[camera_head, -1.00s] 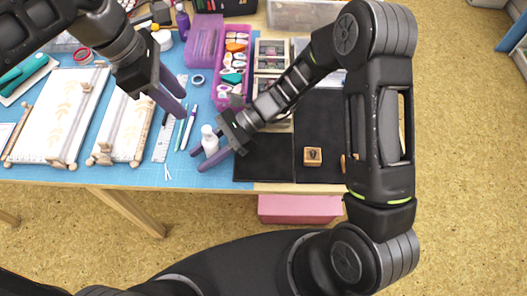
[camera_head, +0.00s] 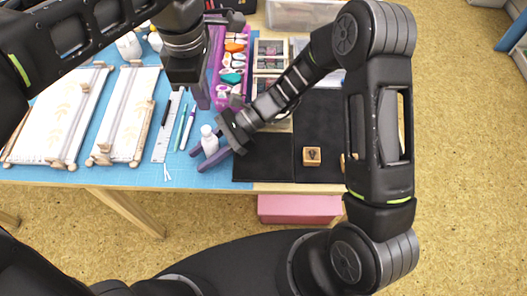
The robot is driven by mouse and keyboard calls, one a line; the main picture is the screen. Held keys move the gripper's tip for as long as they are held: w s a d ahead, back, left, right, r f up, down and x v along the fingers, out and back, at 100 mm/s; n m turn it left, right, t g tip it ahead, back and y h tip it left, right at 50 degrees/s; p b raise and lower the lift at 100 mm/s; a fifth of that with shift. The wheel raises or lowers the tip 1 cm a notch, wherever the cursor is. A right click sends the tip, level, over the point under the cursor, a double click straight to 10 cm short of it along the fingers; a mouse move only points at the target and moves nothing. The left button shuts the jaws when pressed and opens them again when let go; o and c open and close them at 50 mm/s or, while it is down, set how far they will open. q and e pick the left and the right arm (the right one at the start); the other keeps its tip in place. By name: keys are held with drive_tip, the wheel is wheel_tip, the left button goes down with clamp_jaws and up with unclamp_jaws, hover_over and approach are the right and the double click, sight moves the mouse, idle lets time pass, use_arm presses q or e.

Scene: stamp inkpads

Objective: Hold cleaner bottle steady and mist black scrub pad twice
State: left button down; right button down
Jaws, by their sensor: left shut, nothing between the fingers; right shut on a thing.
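The cleaner bottle (camera_head: 208,139) is small and white and stands upright near the table's front edge. My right gripper (camera_head: 206,156) is shut on it, with a purple finger on each side. My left gripper (camera_head: 203,104) is shut and empty, pointing down a little behind the bottle and above it in the picture, apart from it. A flat black pad (camera_head: 262,158) lies right of the bottle at the front edge, partly behind my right gripper. Another dark flat surface (camera_head: 313,128) adjoins it on the right; I cannot tell for certain which is the scrub pad.
A wooden stamp (camera_head: 312,156) sits on the right dark surface. Pens and a ruler (camera_head: 164,140) lie left of the bottle, beside white scroll-like boards (camera_head: 125,110). A purple tray (camera_head: 236,50) and inkpad boxes (camera_head: 270,55) stand behind. A pink box (camera_head: 300,209) is below the table edge.

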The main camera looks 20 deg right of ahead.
sight(205, 129)
use_arm(q)
drive_tip(key=shift+w+a, duration=0.25)
drive_tip(key=shift+a, duration=0.4)
drive_tip(key=shift+f, duration=0.1)
drive_tip(key=shift+f, duration=3.15)
drive_tip(key=shift+f, duration=0.2)
drive_tip(key=shift+f, duration=0.9)
drive_tip(key=shift+r, duration=1.1)
